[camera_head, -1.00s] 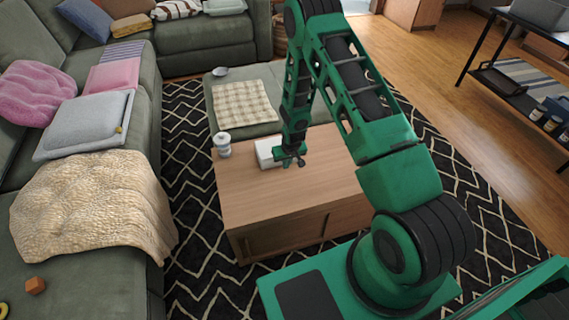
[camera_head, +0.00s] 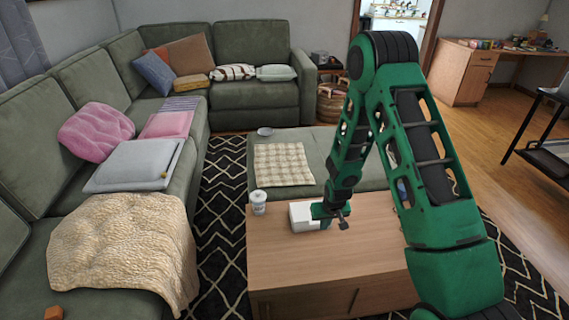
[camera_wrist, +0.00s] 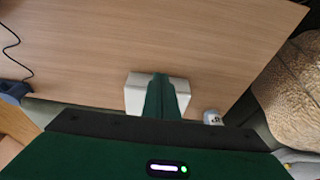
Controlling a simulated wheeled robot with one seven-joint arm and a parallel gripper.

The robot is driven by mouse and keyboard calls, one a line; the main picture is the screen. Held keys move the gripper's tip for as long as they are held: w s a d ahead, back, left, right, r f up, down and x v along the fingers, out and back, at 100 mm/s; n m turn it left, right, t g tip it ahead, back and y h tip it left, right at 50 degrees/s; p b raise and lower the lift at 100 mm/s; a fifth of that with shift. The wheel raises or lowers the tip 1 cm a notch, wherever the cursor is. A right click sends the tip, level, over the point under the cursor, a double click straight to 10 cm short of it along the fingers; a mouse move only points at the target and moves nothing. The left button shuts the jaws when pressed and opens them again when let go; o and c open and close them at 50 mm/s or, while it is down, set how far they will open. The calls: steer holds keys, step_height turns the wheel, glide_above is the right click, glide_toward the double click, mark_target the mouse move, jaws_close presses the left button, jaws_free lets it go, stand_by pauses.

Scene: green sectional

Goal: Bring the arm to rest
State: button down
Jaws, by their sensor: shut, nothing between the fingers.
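My green arm reaches out over the wooden coffee table (camera_head: 330,262) in the head view. My gripper (camera_head: 340,222) is at the arm's lower end, close to a white box (camera_head: 303,216) on the table. The gripper is shut with nothing in it. In the wrist view my gripper (camera_wrist: 163,95) points down over the white box (camera_wrist: 138,97), covering part of it. I cannot tell whether it touches the box.
A white cup (camera_head: 258,202) stands left of the box. A green sofa (camera_head: 232,107) with pillows and a cream blanket (camera_head: 125,245) runs along the left and back. An ottoman with a checked cloth (camera_head: 283,164) is behind the table.

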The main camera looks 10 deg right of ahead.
steer(key=s+d+r+m+g, duration=0.1)
steer(key=s+d+r, duration=0.3)
steer(key=r, duration=0.4)
steer(key=s+d+r+m+h, duration=0.1)
steer(key=s+d+r, duration=0.35)
steer(key=r, duration=0.45)
steer(key=s+d+r+m+g, duration=0.1)
steer(key=s+d+r, duration=0.2)
steer(key=s+r, duration=0.35)
steer(key=s+r+m, duration=0.1)
steer(key=s+r, duration=0.6)
steer(key=s, duration=0.4)
steer(key=s+r+m+g+y, duration=0.1)
steer(key=s+r, duration=0.5)
steer(key=s, duration=0.5)
steer(key=shift+a+r+m, duration=0.25)
steer(key=shift+r+m, duration=0.05)
steer(key=shift+r, duration=0.05)
